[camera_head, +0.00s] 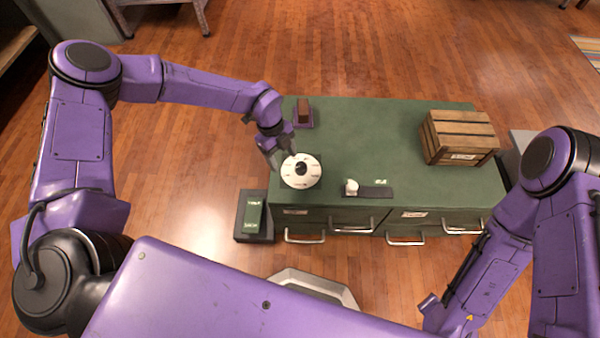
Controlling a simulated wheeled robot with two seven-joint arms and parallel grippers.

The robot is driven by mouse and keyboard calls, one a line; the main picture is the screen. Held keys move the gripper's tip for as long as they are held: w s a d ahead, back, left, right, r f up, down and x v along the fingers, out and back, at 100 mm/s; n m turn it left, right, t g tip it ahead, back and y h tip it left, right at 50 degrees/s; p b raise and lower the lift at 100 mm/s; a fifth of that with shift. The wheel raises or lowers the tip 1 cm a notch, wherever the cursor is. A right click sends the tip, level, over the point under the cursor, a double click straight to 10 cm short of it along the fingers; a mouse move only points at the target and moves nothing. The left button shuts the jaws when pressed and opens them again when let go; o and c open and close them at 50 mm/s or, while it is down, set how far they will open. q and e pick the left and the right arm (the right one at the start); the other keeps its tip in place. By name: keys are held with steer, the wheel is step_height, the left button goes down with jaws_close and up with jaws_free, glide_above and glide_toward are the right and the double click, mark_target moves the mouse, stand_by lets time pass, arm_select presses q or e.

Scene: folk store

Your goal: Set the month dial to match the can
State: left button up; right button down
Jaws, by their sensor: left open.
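A round white dial (301,181) with a black knob (300,168) at its middle and small dark markings around its face lies at the left front of the green-topped counter. The markings are too small to read. My left gripper (281,154) is open and empty at the dial's upper left edge, with its fingers close to the knob. I cannot tell whether they touch the dial. A small white object (351,187), which may be the can, stands on a dark strip (376,192) to the right of the dial. My right gripper does not show.
The green counter (370,135) has drawers with metal handles along its front. A slatted wooden crate (460,137) stands at its right, and a small brown block on a purple stand (304,112) at its back left. A dark box (254,216) stands on the floor at left.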

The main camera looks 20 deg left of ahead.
mark_target(300, 165)
arm_select(q)
steer(key=w+r+n+h, duration=0.2)
steer(key=w+n, duration=0.2)
steer(key=shift+t, duration=0.4)
steer(key=x, duration=0.3)
steer(key=b+x, duration=0.1)
steer(key=x, duration=0.2)
steer(key=b+x, duration=0.1)
steer(key=x, duration=0.3)
steer(key=shift+s, duration=0.3)
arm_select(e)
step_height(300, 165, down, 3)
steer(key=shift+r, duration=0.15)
arm_select(q)
steer(key=c, duration=1)
steer(key=shift+c, duration=0.2)
steer(key=shift+f, duration=0.1)
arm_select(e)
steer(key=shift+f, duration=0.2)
